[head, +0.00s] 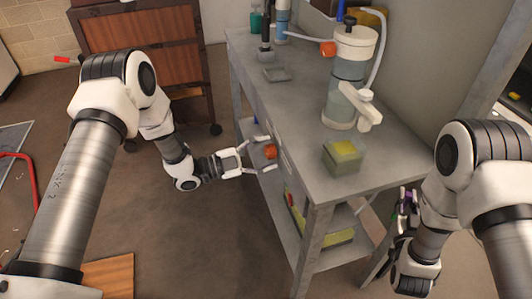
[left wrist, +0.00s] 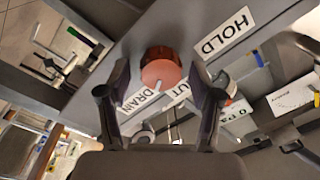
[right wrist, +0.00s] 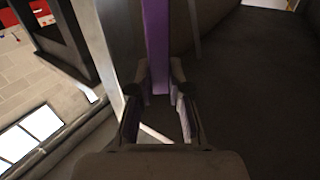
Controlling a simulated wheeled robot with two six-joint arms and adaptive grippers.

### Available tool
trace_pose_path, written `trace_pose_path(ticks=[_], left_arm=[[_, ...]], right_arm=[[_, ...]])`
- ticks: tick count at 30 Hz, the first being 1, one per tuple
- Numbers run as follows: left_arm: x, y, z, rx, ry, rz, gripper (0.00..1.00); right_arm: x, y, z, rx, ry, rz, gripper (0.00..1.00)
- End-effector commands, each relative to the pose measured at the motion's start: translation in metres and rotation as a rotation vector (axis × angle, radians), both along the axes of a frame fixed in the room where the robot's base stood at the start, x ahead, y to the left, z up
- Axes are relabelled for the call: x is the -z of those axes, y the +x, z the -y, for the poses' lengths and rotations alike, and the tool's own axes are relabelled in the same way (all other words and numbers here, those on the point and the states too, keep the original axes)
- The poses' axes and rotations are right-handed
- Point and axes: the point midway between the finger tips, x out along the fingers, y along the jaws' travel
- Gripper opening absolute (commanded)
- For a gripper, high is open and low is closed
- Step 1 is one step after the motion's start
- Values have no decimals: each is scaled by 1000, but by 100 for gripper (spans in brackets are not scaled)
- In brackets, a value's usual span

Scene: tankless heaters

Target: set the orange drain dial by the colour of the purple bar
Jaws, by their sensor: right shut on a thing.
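The orange drain dial (head: 270,151) is on the front side of the grey workbench. My left gripper (head: 268,153) is open, with its fingers on either side of the dial. In the left wrist view, the dial (left wrist: 160,66) sits between the open fingers (left wrist: 160,78), with visible space on both sides. A HOLD label (left wrist: 226,32) and a DRAIN label (left wrist: 139,101) are beside it, with another label partly hidden by a finger. The purple bar (right wrist: 157,45) stands upright in the right wrist view. My right gripper (right wrist: 160,85) is shut on it.
The grey workbench (head: 300,130) carries a white-topped canister (head: 352,70) and a green-yellow block (head: 343,157). A brown cabinet (head: 145,55) stands at the back left. A grey metal post (right wrist: 115,35) is close beside the purple bar. Open floor lies left of the bench.

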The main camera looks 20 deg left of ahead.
Motion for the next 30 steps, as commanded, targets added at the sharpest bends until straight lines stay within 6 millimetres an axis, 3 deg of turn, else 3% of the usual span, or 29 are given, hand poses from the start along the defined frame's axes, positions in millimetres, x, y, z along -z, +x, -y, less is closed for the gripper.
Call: trace_pose_path(ticks=[10, 22, 30], left_arm=[[0, -5, -8, -3, -2, -3, 65], [4, -58, -84, -6, -3, -1, 65], [5, -70, -98, 1, -1, -1, 65]], right_arm=[[0, 0, 0, 0, 0, 0, 0], [0, 0, 0, 0, 0, 0, 0], [0, 0, 0, 0, 0, 0, 0]])
